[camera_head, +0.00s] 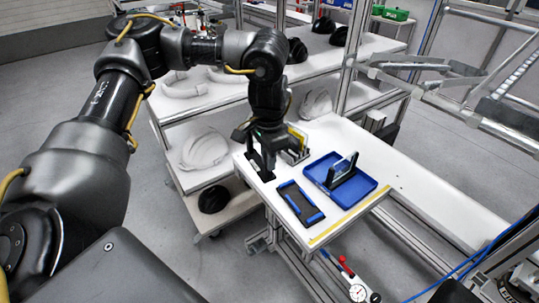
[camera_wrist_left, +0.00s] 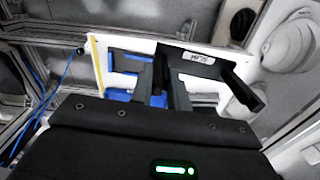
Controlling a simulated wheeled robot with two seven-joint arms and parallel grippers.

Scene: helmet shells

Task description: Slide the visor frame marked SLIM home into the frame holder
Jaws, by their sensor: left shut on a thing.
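My left gripper (camera_head: 266,151) is over the far left part of the white table. It is shut on a black visor frame, and in the left wrist view the frame (camera_wrist_left: 232,78) carries a pale label reading SLIM, upside down. The gripper's fingers (camera_wrist_left: 168,88) show below the label in that view, hiding part of the frame. The frame holder (camera_head: 300,203), a dark flat piece with blue side rails, lies on the table nearer the front edge, apart from the gripper. My right gripper is not in view.
A blue tray (camera_head: 370,185) with an upright dark-framed piece (camera_head: 342,170) stands right of the holder. A small rack with a yellow part (camera_head: 297,143) stands close behind the gripper. A white helmet shell (camera_head: 204,149) sits on a shelf at left. A yellow strip marks the table's front edge.

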